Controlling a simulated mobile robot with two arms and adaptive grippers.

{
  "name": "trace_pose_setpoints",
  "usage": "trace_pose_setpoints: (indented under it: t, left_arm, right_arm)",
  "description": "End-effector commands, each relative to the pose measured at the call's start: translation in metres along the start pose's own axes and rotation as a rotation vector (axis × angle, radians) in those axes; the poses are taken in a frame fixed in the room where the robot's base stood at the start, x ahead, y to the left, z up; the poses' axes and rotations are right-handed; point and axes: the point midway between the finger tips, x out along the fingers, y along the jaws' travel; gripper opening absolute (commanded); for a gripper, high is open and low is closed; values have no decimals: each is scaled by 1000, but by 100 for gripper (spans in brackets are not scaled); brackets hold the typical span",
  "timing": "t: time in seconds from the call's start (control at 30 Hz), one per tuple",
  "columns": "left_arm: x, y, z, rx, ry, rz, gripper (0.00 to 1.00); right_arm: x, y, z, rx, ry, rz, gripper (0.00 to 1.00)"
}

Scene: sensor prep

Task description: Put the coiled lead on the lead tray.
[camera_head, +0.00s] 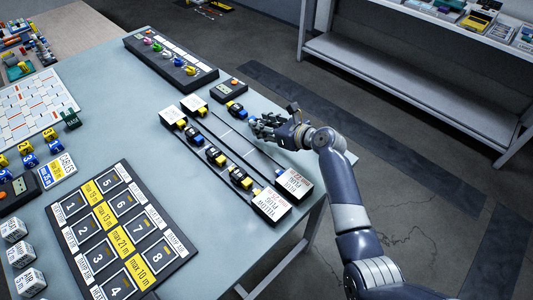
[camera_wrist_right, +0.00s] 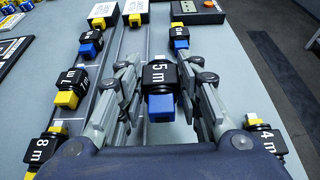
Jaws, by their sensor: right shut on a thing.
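My right gripper (camera_head: 262,126) is over the table's right side. In the wrist view its fingers (camera_wrist_right: 158,78) are shut on a black coiled lead (camera_wrist_right: 160,76) marked 5 m, with a blue plug. The fingers hide part of the lead's sides, and I cannot tell how far it is above the table. In the head view the hand mostly hides it. A dark board (camera_head: 117,211) with numbered squares 1 to 8 and yellow "max" labels lies at the front; I cannot tell if it is the lead tray. My left gripper is not in view.
Several other leads stand in rows, including an 8 m one (camera_wrist_right: 48,146) and a 4 m one (camera_wrist_right: 265,140). White labelled boxes (camera_head: 272,204) stand at the row ends. A strip with coloured knobs (camera_head: 170,60) lies at the back. Bare table shows beside the dark board.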

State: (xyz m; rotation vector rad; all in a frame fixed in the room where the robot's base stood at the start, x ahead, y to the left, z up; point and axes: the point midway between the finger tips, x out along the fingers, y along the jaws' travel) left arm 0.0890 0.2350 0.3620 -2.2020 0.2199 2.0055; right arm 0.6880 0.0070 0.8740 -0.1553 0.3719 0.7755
Motion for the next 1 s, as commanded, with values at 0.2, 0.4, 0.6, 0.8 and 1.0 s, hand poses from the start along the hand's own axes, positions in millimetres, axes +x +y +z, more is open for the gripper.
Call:
trace_pose_setpoints:
  t: [0.2,0.4,0.6,0.8,1.0]
  left_arm:
    - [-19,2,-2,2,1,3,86]
    - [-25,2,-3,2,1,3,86]
    - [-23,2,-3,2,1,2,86]
    - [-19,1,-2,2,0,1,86]
    - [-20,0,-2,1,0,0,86]
  right_arm:
    - [-36,34,-18,1,2,0,8]
    - [-56,54,-30,0,0,0,8]
    - [-56,58,-41,1,1,0,8]
    - [-46,57,-65,0,1,-1,8]
    - [-45,57,-65,1,-1,-1,8]
